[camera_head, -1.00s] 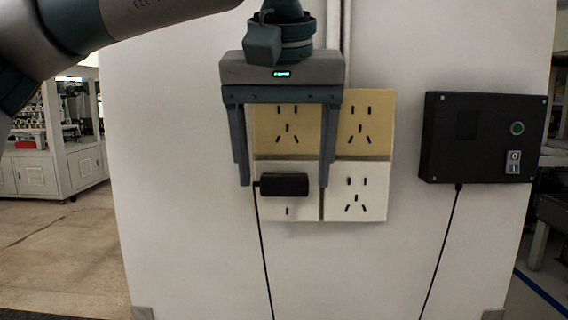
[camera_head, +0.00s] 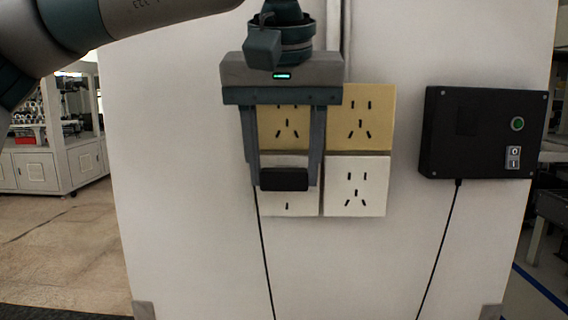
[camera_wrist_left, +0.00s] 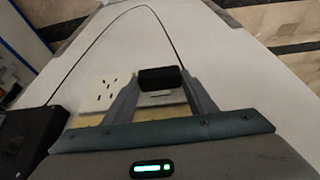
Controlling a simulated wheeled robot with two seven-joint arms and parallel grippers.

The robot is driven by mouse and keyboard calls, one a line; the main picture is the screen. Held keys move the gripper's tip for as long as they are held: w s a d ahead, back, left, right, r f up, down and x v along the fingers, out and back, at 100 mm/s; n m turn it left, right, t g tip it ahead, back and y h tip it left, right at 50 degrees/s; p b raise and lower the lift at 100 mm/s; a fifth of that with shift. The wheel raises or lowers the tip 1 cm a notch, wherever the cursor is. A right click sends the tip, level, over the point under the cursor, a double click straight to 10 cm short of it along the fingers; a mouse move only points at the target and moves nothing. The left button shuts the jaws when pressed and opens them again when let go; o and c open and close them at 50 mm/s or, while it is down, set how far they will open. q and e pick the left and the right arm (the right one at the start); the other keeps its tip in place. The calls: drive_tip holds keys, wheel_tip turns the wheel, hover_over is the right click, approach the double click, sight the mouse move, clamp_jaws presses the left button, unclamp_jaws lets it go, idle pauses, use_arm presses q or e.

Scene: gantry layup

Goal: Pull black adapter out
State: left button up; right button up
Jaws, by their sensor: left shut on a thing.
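The black adapter (camera_head: 284,179) is at the lower-left white socket (camera_head: 290,206), with a thin black cord hanging from its left side. My left gripper (camera_head: 285,182) comes down from above and is shut on the adapter, one finger at each side. The left wrist view also shows the adapter (camera_wrist_left: 158,79) between the fingers. Whether its pins are still in the socket is hidden behind it. My right gripper is in neither current view.
Two yellow sockets (camera_head: 360,117) sit above, and another white socket (camera_head: 357,186) is to the right. A black control box (camera_head: 480,133) with a green button is on the wall further right. The white wall (camera_head: 180,200) to the left is clear.

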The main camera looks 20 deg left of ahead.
sight(283, 178)
use_arm(q)
drive_tip(key=shift+s+d, duration=0.15)
drive_tip(key=shift+s, duration=0.2)
drive_tip(key=shift+s+d, duration=0.1)
drive_tip(key=shift+s, duration=0.25)
drive_tip(key=shift+s, duration=0.15)
drive_tip(key=shift+s+d+b, duration=0.15)
drive_tip(key=shift+s+b, duration=0.15)
drive_tip(key=shift+s, duration=0.15)
idle(0.6)
drive_tip(key=shift+s+d, duration=0.25)
drive_tip(key=shift+s, duration=0.55)
drive_tip(key=shift+s+d, duration=0.2)
drive_tip(key=shift+s, duration=0.6)
